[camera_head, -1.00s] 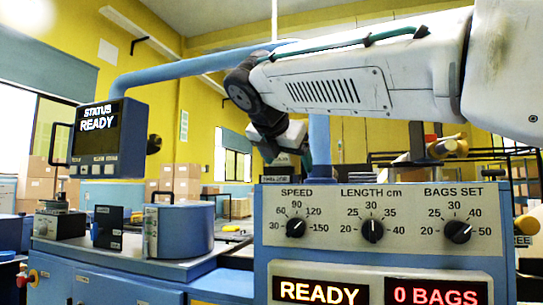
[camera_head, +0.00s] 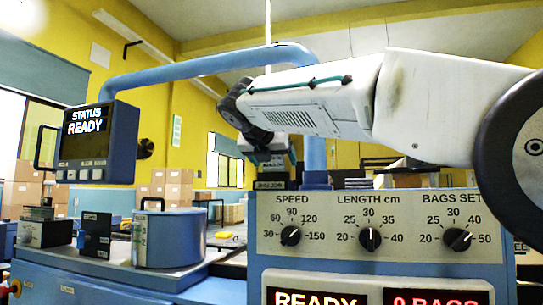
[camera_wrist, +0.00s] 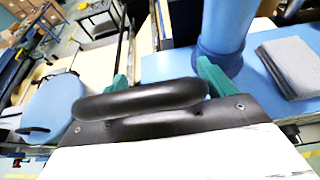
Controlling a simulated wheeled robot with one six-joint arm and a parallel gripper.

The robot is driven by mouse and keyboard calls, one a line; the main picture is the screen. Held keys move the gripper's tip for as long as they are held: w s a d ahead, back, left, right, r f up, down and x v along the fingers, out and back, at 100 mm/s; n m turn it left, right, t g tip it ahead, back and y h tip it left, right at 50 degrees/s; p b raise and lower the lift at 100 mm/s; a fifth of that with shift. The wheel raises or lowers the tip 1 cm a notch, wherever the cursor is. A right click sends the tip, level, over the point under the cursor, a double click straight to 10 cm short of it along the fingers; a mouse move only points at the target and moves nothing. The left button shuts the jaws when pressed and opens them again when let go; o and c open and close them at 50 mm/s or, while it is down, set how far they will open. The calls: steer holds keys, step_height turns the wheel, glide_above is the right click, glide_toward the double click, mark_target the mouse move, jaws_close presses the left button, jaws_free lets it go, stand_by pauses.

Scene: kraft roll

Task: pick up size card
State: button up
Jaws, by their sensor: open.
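My gripper (camera_head: 270,158) hangs from the end of my white arm behind the control panel in the head view, and its fingertips are hard to see there. In the wrist view my gripper (camera_wrist: 165,85) has two green fingers spread apart, with no card between them. I cannot identify the size card for certain. A narrow pale strip with green marks (camera_head: 139,238) stands against the blue drum in the head view, well left of my gripper. A small dark labelled block (camera_head: 270,185) shows just below my gripper; its text is unreadable.
The control panel (camera_head: 380,215) with three knobs stands in front. The status screen (camera_head: 87,135) hangs from a blue pipe on the left. The blue drum (camera_head: 175,240) sits on the machine top. In the wrist view, a blue column (camera_wrist: 225,30) and grey pad (camera_wrist: 295,65) lie beyond the fingers.

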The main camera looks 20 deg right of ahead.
steer(key=c, duration=1.1)
steer(key=shift+r, duration=0.1)
steer(key=shift+c, duration=0.2)
